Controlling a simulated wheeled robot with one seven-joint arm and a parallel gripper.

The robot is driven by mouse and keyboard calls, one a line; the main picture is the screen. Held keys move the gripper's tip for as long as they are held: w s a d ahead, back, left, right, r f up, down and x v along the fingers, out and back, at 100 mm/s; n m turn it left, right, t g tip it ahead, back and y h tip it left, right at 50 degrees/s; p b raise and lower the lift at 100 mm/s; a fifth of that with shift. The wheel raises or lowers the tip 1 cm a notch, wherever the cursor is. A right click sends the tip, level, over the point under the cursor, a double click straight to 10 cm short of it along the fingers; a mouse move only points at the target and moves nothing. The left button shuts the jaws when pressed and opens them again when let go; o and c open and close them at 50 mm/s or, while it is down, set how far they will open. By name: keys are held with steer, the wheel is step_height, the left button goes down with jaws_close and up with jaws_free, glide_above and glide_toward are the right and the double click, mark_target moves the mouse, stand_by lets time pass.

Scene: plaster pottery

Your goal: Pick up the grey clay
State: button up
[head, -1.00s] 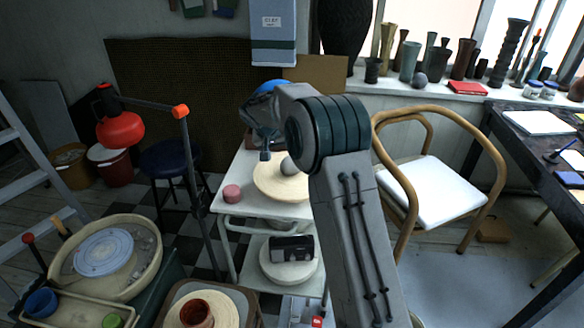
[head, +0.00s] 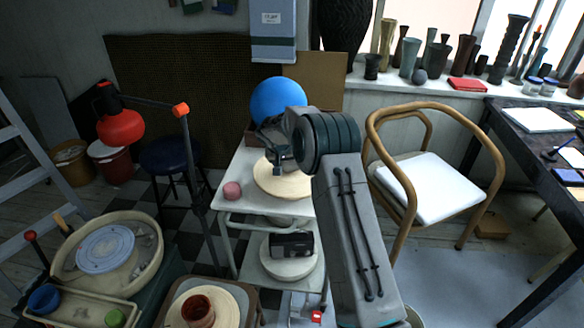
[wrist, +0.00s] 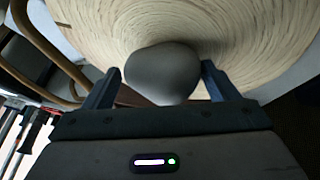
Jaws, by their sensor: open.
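The grey clay (wrist: 162,74) is a smooth rounded lump on a round pale wooden board (wrist: 250,35). My gripper is open. In the head view my gripper (head: 277,168) is low over the board (head: 282,189), and the clay is hidden behind my gripper and arm.
The board lies on a white cart (head: 246,205). A pink lump (head: 232,190) stands left of it, and a blue ball (head: 277,101) is behind. A wooden chair (head: 425,185) stands right. Another grey ball (head: 420,76) is on the windowsill.

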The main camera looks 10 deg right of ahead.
steer(key=c, duration=1.2)
steer(key=shift+w+r, duration=0.1)
steer(key=shift+c, duration=1.4)
